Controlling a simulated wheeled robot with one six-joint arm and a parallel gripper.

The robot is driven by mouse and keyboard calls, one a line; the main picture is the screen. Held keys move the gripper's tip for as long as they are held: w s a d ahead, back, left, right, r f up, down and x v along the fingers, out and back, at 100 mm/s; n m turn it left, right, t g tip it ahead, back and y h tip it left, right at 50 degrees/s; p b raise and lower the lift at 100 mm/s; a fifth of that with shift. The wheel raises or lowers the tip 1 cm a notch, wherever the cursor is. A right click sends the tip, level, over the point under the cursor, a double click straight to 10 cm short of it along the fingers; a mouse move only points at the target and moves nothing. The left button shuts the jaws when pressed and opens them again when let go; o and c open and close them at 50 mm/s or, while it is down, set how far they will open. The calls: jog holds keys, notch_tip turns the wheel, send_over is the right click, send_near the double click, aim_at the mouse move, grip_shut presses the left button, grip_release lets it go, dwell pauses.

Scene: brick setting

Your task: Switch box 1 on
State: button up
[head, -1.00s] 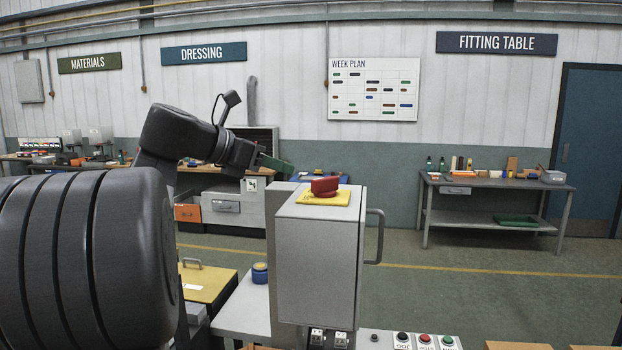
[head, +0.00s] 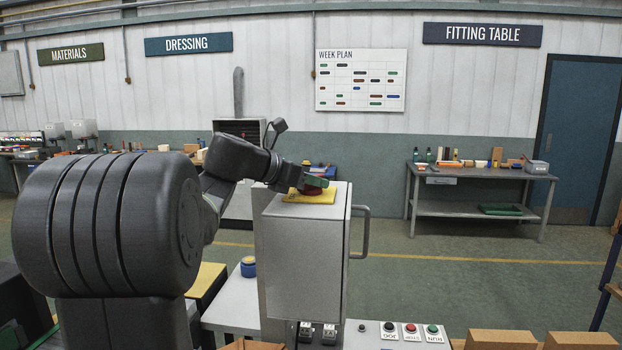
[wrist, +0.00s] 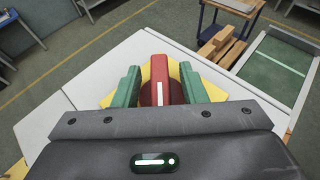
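A grey box (head: 305,255) stands in front of me with a yellow plate (head: 322,197) on its top. A red rotary switch handle (wrist: 159,72) with a white line sits on the yellow plate, which also shows in the wrist view (wrist: 174,70). My gripper (wrist: 160,86) is over the box top, its green fingers on either side of the red handle. Yellow shows in narrow gaps between each finger and the handle, so the fingers are open around it and apart from it. In the head view my gripper (head: 316,185) hides part of the handle. No number on the box is readable.
A bar handle (head: 362,232) juts from the box's right side. Below the box is a panel (head: 372,334) with several buttons. Wooden blocks (head: 500,340) lie at the lower right. The fitting table is farther back.

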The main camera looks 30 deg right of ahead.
grip_shut()
jog(key=shift+m+g, duration=0.3)
jog(key=shift+g, duration=0.1)
jog(key=m+g, duration=0.4)
jog(key=g, duration=0.1)
jog(key=shift+w+y, duration=0.1)
jog(key=shift+y, duration=0.2)
jog(key=m+g+y, duration=0.3)
jog(key=m+g, duration=0.2)
jog(key=shift+m, duration=0.3)
jog(key=shift+g+y, duration=0.3)
jog(key=shift+r, duration=0.1)
grip_release()
